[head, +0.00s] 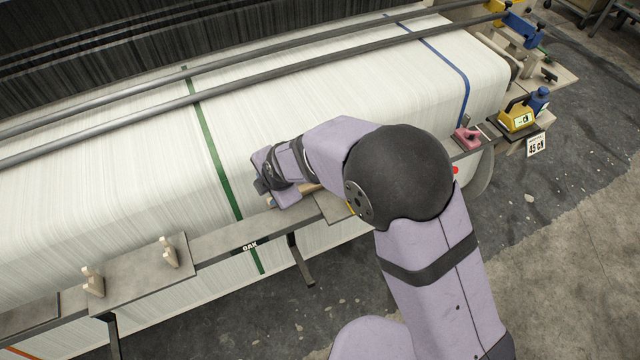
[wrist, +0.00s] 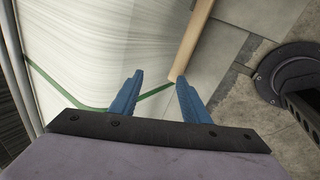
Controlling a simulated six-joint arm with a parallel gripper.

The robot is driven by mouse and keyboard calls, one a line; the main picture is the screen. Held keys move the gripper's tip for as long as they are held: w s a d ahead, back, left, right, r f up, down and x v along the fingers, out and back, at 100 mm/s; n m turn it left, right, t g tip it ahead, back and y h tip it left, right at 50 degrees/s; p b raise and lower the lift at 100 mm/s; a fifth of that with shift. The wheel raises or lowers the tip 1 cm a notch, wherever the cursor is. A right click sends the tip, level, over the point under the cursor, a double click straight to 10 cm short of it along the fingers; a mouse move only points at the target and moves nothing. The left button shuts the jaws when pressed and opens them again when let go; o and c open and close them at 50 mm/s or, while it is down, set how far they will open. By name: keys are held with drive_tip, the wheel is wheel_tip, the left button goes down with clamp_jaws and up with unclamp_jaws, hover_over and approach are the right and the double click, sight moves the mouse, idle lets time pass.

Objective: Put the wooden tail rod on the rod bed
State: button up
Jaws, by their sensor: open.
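The wooden tail rod (wrist: 194,38) is a pale tan round bar in the wrist view. Its near end lies just past the tip of the right finger, and its far end runs out of the top. A small tan piece (head: 309,189), seemingly part of it, shows beside my wrist in the head view. My gripper (wrist: 158,77) is open, with nothing between its blue fingers. In the head view my arm hides most of that spot. A grey plate (head: 140,275) with two upright wooden cradles stands at the lower left, empty; it may be the rod bed.
White warp sheet (head: 100,185) with green and blue bands fills the loom. A grey rail (head: 225,244) labelled OAK runs along its front. Two metal bars (head: 200,95) cross above the sheet. A yellow gauge (head: 517,119) and pink block (head: 467,138) sit at the right.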

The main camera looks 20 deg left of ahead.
drive_tip(key=shift+w+d+f+n+h+b, duration=0.25)
drive_tip(key=shift+w+n+h+b, duration=0.15)
drive_tip(key=shift+n+h, duration=0.1)
drive_tip(key=w+d+r+h+b, duration=0.1)
drive_tip(key=w+d, duration=0.1)
drive_tip(key=w+d+r+n+h+b, duration=0.1)
drive_tip(key=w+d+h, duration=0.1)
drive_tip(key=d, duration=0.1)
drive_tip(key=w+d+r+t+h+b, duration=0.1)
drive_tip(key=w+d+r+h, duration=0.1)
drive_tip(key=shift+d+r, duration=0.1)
drive_tip(key=shift+d, duration=0.15)
drive_tip(key=shift+w+d+p+x, duration=0.15)
drive_tip(key=shift+p+x, duration=0.35)
drive_tip(key=shift+x, duration=0.7)
drive_tip(key=shift+w+d+p+x, duration=0.15)
drive_tip(key=shift+p+x, duration=0.35)
drive_tip(key=shift+x, duration=0.65)
drive_tip(key=shift+d+p+x, duration=0.15)
drive_tip(key=shift+p+x, duration=0.35)
drive_tip(key=shift+x, duration=0.7)
drive_tip(key=shift+r, duration=0.2)
drive_tip(key=shift+n, duration=0.3)
clamp_jaws()
drive_tip(key=shift+r, duration=0.1)
